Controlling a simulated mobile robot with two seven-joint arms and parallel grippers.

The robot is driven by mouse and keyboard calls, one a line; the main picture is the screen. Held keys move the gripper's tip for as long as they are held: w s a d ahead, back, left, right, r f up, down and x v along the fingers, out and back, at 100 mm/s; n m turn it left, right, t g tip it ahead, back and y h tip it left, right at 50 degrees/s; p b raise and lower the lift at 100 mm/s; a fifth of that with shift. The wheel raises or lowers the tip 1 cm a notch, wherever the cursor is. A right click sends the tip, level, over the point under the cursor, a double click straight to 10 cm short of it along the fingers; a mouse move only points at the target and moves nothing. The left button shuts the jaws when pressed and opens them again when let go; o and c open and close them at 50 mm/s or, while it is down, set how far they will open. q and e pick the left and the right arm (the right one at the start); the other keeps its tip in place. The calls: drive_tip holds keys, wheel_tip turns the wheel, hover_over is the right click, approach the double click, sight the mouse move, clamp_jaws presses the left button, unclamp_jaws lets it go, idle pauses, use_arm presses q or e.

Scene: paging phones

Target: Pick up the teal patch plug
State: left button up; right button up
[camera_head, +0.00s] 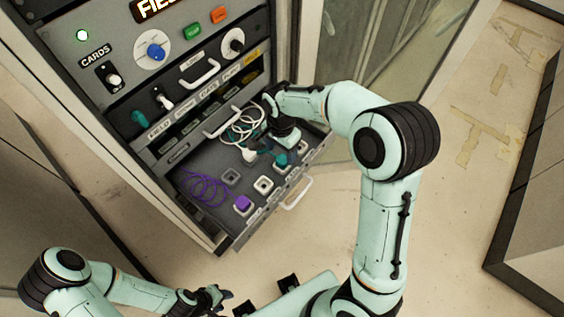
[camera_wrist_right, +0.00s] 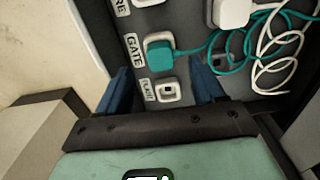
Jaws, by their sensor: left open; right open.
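The teal patch plug (camera_wrist_right: 160,55) sits at the socket beside the GATE label in the right wrist view, its teal cord running right. In the head view the teal plug (camera_head: 281,159) shows in the open drawer, just below my right gripper (camera_head: 284,147). In the right wrist view my right gripper (camera_wrist_right: 163,83) is open, with a blue finger on each side of an empty square socket (camera_wrist_right: 168,91). The teal plug lies just beyond the fingertips, not between them. My left gripper (camera_head: 212,297) is open and empty at the bottom of the head view, away from the drawer.
A white plug (camera_head: 249,156) with a looped white cord lies close to the teal one. The drawer handle (camera_head: 297,193) juts out. The cabinet panel (camera_head: 150,85) with knobs rises behind.

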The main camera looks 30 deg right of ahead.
sight(281, 161)
wheel_tip(281, 161, down, 6)
drive_tip(key=shift+r, duration=0.15)
drive_tip(key=shift+c, duration=0.3)
drive_tip(key=c, duration=1)
